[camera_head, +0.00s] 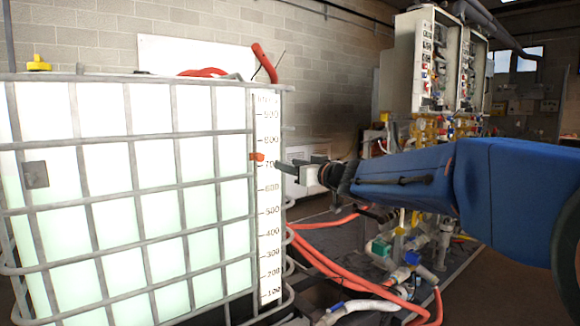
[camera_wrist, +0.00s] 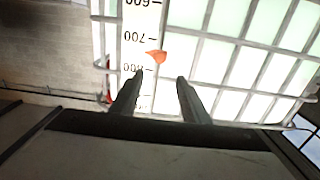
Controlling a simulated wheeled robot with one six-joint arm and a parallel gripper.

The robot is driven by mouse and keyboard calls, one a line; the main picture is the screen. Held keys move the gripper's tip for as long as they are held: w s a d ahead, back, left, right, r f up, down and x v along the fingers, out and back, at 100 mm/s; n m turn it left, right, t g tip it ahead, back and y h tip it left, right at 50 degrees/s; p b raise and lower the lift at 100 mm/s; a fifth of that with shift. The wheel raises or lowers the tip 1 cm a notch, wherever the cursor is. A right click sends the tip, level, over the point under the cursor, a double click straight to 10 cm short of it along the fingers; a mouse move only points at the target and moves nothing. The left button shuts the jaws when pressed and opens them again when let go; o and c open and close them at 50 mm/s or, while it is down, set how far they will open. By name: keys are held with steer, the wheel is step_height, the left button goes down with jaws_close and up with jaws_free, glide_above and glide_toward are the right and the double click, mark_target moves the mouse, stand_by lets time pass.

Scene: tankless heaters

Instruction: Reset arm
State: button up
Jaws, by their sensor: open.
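My gripper (camera_head: 284,166) is at the end of my blue-covered arm, beside the right edge of the caged white tank (camera_head: 131,137) in the head view. Its two fingers are apart, and nothing shows between them in the wrist view (camera_wrist: 157,88). The tank has a white level scale (camera_head: 268,215) with black numbers. An orange-red marker (camera_head: 257,157) sits on the scale a little above the 700 mark in the head view. The marker also shows in the wrist view (camera_wrist: 155,57), beyond the fingertips and apart from them. The wrist view shows the scale upside down.
Right of the tank stands a rig with open grey electrical cabinets (camera_head: 424,60), pipes and valves. Red hoses (camera_head: 330,265) run low in front of it. A yellow cap (camera_head: 39,63) is on top of the tank. A grey block wall is behind.

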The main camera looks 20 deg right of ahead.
steer(key=s+d+f+m+g+h, duration=0.2)
steer(key=s+d+f+m+h, duration=0.15)
steer(key=s+f, duration=0.4)
steer(key=s+d+f+m+g+h, duration=0.25)
steer(key=s+d+f+h, duration=0.2)
steer(key=s+f, duration=0.35)
steer(key=s+a+f+n+g+y, duration=0.1)
steer(key=s+a+f+g, duration=0.3)
steer(key=s+f, duration=0.4)
steer(key=s+a+f+n+g+y, duration=0.1)
steer(key=s+a+f+g, duration=0.3)
steer(key=s, duration=1.2)
step_height(320, 180, down, 5)
steer(key=shift+s+r, duration=0.15)
steer(key=shift+s, duration=0.05)
